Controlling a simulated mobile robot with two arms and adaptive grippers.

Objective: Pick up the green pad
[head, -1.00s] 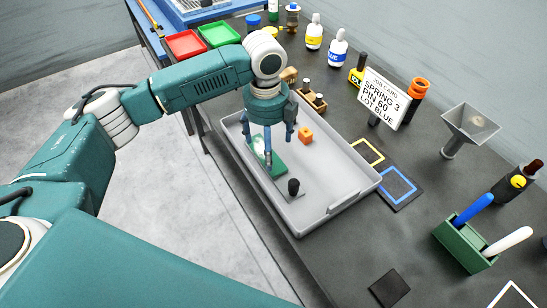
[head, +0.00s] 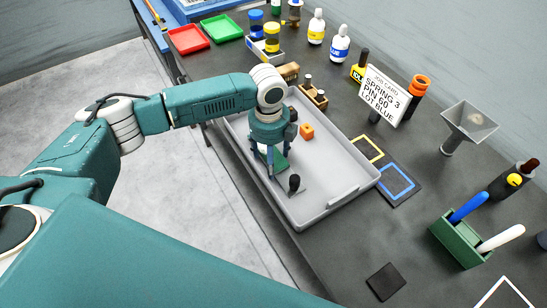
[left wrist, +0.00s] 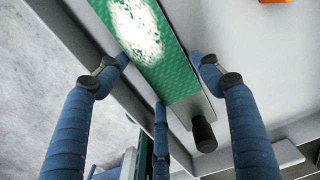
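The green pad (left wrist: 172,78) lies in the grey tray (head: 335,205), with a white fuzzy patch on its top in the left wrist view. In the head view the pad (head: 280,163) is partly hidden by my left gripper (head: 269,160). In the left wrist view the three blue fingers of my left gripper (left wrist: 160,76) are spread, with the pad between two of them and the third near its end. No contact is clear. A grey plate with a black knob (left wrist: 204,134) shows at the pad's near end. My right gripper is not in view.
A wooden holder (head: 313,97) stands by the tray's far edge. A job card (head: 386,95), bottles (head: 339,45), blue-framed mat (head: 397,184) and green pen box (head: 462,243) are to the right. The tray's right part is mostly clear.

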